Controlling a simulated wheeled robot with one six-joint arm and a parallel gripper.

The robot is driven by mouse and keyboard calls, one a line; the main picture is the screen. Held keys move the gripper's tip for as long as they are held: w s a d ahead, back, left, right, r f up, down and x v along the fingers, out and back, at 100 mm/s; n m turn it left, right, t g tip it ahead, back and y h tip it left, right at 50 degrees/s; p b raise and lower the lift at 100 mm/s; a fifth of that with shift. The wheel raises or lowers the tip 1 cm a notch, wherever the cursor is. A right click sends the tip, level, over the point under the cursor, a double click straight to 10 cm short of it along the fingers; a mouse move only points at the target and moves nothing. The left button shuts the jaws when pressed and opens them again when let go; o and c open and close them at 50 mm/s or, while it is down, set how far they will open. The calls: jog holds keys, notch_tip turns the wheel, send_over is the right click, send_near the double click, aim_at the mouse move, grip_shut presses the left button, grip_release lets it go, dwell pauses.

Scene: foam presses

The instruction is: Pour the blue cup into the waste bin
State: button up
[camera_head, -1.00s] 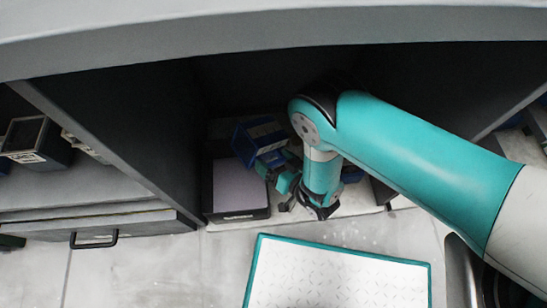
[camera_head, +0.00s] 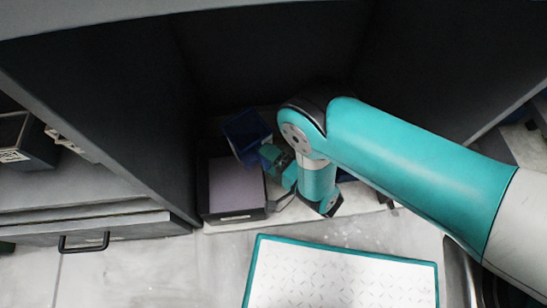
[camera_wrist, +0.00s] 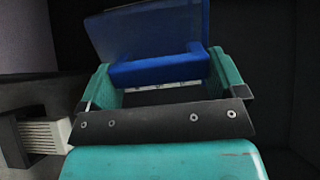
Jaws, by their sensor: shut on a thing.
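The blue cup (camera_head: 247,134) is in my gripper (camera_head: 276,160), above the back edge of a dark open-topped box. The cup looks tilted; its contents cannot be made out. In the wrist view the cup (camera_wrist: 150,28) stands beyond my green fingers, and its blue handle-like bar (camera_wrist: 158,70) lies between them. My gripper (camera_wrist: 160,74) is shut on this part. The dark box (camera_head: 238,216) has a pale lilac inside and sits just left of my gripper; it looks like the waste bin. A lilac surface also shows at the wrist view's upper left.
Dark cabinet walls (camera_head: 130,110) enclose the space left, right and behind. A drawer handle (camera_head: 84,243) is at the lower left. A dark container (camera_head: 28,140) stands on the left shelf. A teal-edged white mat (camera_head: 340,280) lies in front. Something blue is partly hidden behind my arm.

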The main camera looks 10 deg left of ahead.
jog(key=shift+s+a+m, duration=0.1)
jog(key=shift+m, duration=0.2)
jog(key=shift+r, duration=0.15)
notch_tip(320, 180, up, 3)
jog(key=p, duration=0.3)
dwell(0.4)
